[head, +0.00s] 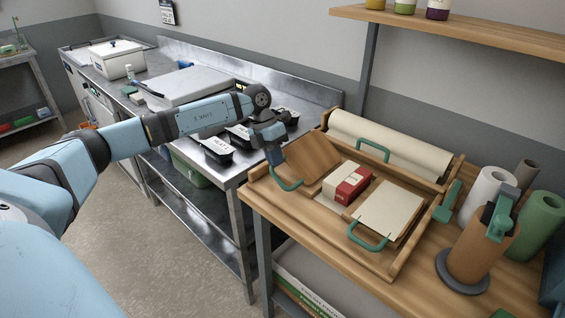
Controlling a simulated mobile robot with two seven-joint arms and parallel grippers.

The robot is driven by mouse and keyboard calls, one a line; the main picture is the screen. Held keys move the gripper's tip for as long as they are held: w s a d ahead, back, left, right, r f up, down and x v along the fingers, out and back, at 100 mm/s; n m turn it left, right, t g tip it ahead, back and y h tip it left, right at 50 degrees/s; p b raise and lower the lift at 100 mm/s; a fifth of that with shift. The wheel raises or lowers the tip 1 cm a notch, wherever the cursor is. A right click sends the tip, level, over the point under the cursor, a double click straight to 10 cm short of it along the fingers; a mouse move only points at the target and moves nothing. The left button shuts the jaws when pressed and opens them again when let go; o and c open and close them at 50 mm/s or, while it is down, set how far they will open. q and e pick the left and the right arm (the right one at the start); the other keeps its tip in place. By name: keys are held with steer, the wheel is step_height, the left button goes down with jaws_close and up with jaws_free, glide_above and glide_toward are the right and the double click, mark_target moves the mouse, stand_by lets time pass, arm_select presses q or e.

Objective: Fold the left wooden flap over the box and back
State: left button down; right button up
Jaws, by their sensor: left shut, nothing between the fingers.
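The left wooden flap (312,157) is a brown board on the left of a wooden wrapping frame, with a green handle (286,180) at its outer left side. It appears to lie folded outward, clear of the box. The red and cream box (350,184) lies in the middle of the frame, right of the flap. My left gripper (275,155) points down at the flap's left edge, just above the handle. It is shut and empty; whether it touches the flap or handle I cannot tell. My right gripper is not in view.
A cream-topped panel (390,210) with a green handle (367,238) lies right of the box. A paper roll (390,142) lies behind. Paper rolls and a tape dispenser (497,215) stand at the right of the wooden bench. A steel counter (235,165) with black trays adjoins on the left.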

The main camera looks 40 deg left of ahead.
arm_select(q)
steer(key=a+f+h+b, duration=0.2)
steer(key=f+h, duration=0.1)
steer(key=shift+w+a+f+h, duration=0.1)
steer(key=shift+a+f+h, duration=0.1)
steer(key=shift+f+h, duration=0.1)
steer(key=shift+a+f+h+b, duration=0.35)
steer(key=shift+f+h+b, duration=0.4)
steer(key=shift+f+h, duration=0.05)
steer(key=shift+a+f, duration=0.1)
steer(key=shift+f, duration=0.2)
steer(key=shift+f+b, duration=0.15)
steer(key=shift+b, duration=0.15)
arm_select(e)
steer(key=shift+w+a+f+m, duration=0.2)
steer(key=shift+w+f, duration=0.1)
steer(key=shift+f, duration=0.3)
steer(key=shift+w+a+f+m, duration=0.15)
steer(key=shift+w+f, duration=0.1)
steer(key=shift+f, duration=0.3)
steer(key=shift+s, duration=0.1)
